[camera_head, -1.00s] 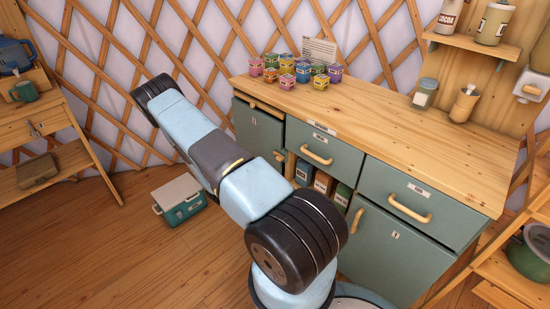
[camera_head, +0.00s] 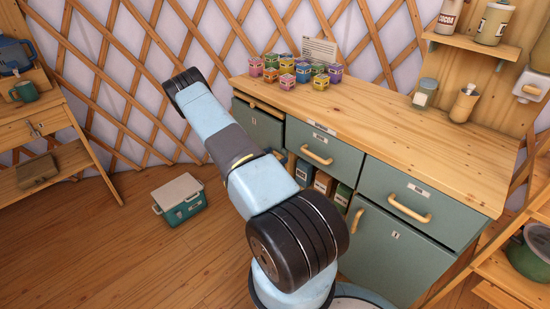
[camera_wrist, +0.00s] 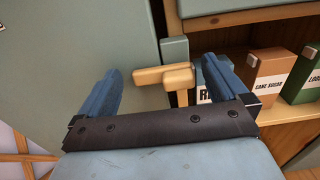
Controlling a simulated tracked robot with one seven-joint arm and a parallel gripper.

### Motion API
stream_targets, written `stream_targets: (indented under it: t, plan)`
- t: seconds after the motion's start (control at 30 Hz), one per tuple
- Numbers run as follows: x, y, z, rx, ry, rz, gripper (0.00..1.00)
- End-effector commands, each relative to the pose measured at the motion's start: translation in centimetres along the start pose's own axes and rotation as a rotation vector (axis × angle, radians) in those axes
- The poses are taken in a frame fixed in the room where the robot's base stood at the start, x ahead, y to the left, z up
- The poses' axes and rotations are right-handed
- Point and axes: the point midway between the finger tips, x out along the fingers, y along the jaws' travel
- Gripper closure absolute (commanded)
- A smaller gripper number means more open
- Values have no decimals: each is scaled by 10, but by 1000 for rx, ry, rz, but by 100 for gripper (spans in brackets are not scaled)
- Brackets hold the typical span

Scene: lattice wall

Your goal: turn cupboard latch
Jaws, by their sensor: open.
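In the wrist view, a light wooden latch (camera_wrist: 150,76) lies across the edge of the grey-green cupboard door (camera_wrist: 85,50). A second wooden piece (camera_wrist: 180,80) sits beside it, with a short part pointing down. My gripper (camera_wrist: 161,69) is open, with one blue finger on each side of the latch. The right finger is close to the latch; I cannot tell whether they touch. In the head view, the cupboard door (camera_head: 257,128) is at the left end of the counter. My arm hides its lower part, and my gripper is out of sight.
Right of the latch is an open shelf with a cane sugar box (camera_wrist: 271,73) and other boxes. The wooden counter (camera_head: 400,115) holds several small colourful tins (camera_head: 303,72). A teal cool box (camera_head: 180,199) stands on the floor, with clear floor around it.

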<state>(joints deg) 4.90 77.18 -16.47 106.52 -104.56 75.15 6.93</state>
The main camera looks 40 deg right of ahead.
Motion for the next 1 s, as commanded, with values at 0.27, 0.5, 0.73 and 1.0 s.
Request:
stream_targets:
  t: [0.27,0.5,0.73,1.0]
  plan:
    - [0,0,0,0,0,0,23]
    - [0,1,0,1,0,1,46]
    - [1,1,1,-4,-1,2,54]
    - [0,4,-1,-90,-2,4,54]
